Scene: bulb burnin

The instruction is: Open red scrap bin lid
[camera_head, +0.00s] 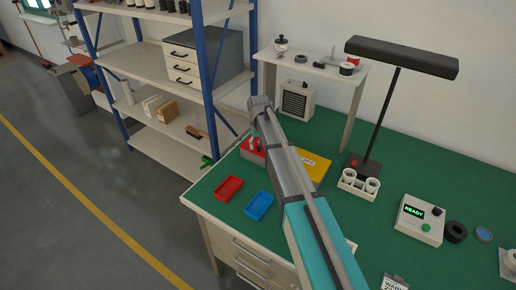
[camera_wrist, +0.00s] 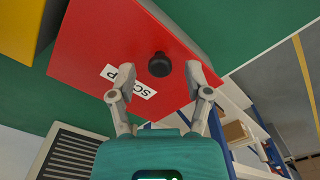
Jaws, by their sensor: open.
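The red scrap bin lid (camera_wrist: 85,55) fills the upper middle of the wrist view, with a white label reading SCRAP, seen upside down. A black round knob (camera_wrist: 159,64) stands on it. My gripper (camera_wrist: 160,72) is open, one finger on each side of the knob, with gaps showing; I cannot tell whether the tips touch the lid. A grey side of the bin (camera_wrist: 185,25) shows beside the lid, and the lid looks shut.
A yellow box (camera_head: 315,166) stands right beside the bin. A red tray (camera_head: 228,189) and a blue tray (camera_head: 259,205) lie in front on the green bench (camera_head: 285,245). A blue-posted shelf (camera_head: 207,80) is behind left; a lamp (camera_head: 375,120) and white cup holder (camera_head: 358,184) are to the right.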

